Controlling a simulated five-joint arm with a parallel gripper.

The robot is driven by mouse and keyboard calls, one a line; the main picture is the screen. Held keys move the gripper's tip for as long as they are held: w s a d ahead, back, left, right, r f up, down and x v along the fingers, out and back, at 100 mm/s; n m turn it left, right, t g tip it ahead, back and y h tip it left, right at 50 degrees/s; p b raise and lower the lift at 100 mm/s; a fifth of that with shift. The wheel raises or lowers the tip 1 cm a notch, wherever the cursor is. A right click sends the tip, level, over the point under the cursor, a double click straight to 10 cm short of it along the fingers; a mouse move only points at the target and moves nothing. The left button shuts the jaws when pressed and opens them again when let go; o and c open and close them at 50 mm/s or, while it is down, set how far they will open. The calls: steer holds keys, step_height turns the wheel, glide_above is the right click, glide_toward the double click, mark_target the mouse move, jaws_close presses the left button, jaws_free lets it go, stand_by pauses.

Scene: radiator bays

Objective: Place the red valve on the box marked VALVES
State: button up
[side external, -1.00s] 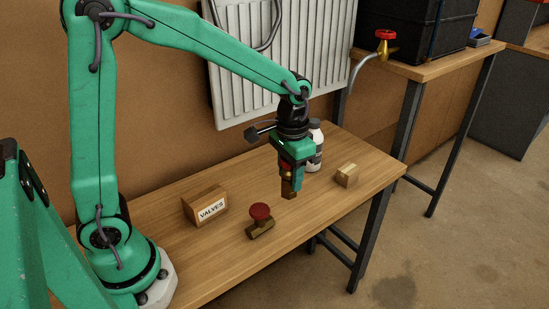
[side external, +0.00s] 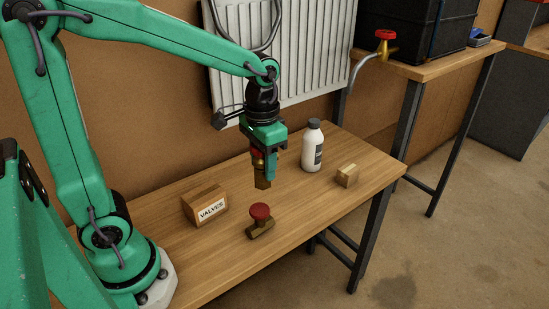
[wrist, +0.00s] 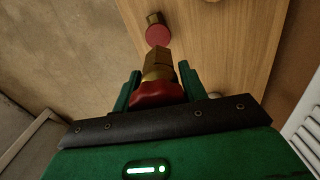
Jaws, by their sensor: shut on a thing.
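My gripper (side external: 264,163) is shut on a red valve (side external: 262,182), which has a brass body and a red handle. The fingers partly hide it in the side view. In the wrist view, the held valve (wrist: 157,70) shows between the fingers, brass end pointing away. It hangs above the table, clear of the box. The cardboard box marked VALVES (side external: 206,207) stands on the table to the left of and below the gripper. A second valve with a round red knob and brass body (side external: 260,213) lies on the table in front; its knob shows in the wrist view (wrist: 157,35).
A white radiator (side external: 290,65) is behind. A red-handled tap (side external: 384,40) is at the back right.

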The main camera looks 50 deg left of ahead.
steer(key=s+a+r, duration=0.2)
steer(key=s+r, duration=0.1)
steer(key=s, duration=0.5)
steer(key=shift+a+n, duration=0.2)
steer(key=shift+n, duration=0.2)
steer(key=shift+r, duration=0.1)
glide_above(212, 189)
step_height(212, 189, down, 7)
steer(key=shift+f, duration=2)
steer(key=shift+f, duration=0.15)
steer(key=o, duration=1.3)
